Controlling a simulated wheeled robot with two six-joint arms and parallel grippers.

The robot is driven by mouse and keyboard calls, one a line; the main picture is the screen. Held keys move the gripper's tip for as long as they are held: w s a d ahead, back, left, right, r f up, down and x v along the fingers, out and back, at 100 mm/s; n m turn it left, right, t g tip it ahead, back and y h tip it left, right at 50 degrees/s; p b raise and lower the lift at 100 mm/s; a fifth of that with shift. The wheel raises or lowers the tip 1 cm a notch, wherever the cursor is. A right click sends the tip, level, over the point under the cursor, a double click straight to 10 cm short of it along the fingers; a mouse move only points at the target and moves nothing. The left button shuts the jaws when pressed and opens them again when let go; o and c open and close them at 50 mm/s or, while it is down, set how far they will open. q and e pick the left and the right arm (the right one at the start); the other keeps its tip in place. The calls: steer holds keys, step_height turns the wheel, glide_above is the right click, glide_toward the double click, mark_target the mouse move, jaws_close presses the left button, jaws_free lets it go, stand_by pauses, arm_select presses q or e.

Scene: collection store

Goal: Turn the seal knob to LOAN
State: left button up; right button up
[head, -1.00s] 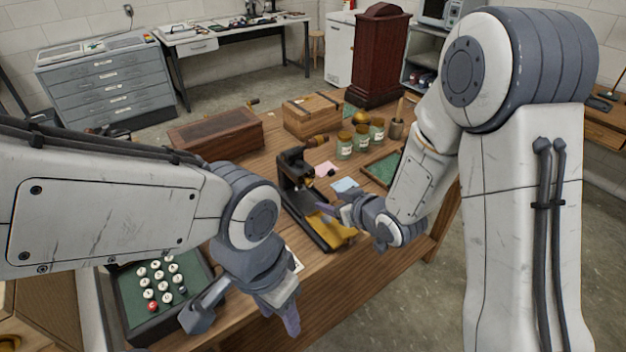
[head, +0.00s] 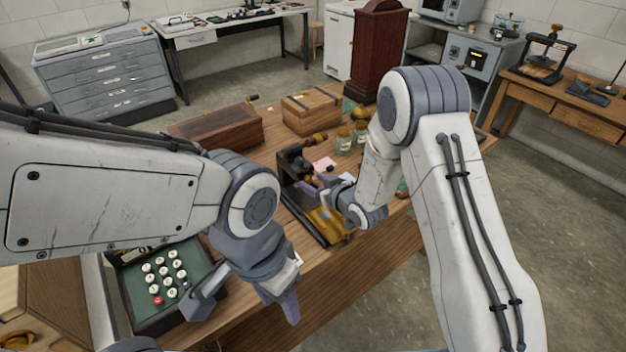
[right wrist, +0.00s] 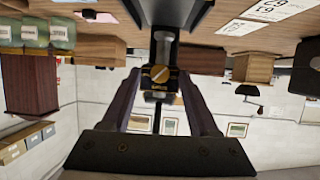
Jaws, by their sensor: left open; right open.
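The seal knob (right wrist: 159,75) is a round brass dial with a diagonal bar on a dark block, in the middle of the upside-down right wrist view. The small lettering around it is too blurred to read. It belongs to a black press (head: 290,165) with a wooden handle and a brass-coloured plate (head: 326,224). My right gripper (head: 322,188) is open at the front of the press. In its wrist view its fingers (right wrist: 160,92) lie either side of the knob; I cannot tell whether they touch it. My left gripper (head: 243,302) is open and empty over the table's front edge.
A green keypad box (head: 140,290) with white keys lies beside my left gripper. Open floor lies right of the table (head: 375,265).

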steer(key=shift+w+a+f, duration=0.1)
jaws_close()
steer(key=shift+f+b, duration=0.15)
steer(key=shift+b, duration=0.65)
steer(key=n+t+h+b, duration=0.1)
steer(key=n+t+b, duration=0.1)
steer(key=b, duration=0.5)
steer(key=f+n+t+h+b, duration=0.1)
steer(key=n+t+b, duration=0.1)
steer(key=n+b, duration=0.3)
steer(key=n+t+h+b, duration=0.1)
steer(key=n+b, duration=0.3)
steer(key=b, duration=0.4)
steer(key=shift+s+a+f+t+b, duration=0.15)
steer(key=shift+s+a+t+b, duration=0.2)
steer(key=shift+t, duration=0.15)
steer(key=shift+n+t+b, duration=0.4)
steer(key=shift+n+b, duration=0.95)
steer(key=shift+n, duration=0.15)
jaws_free()
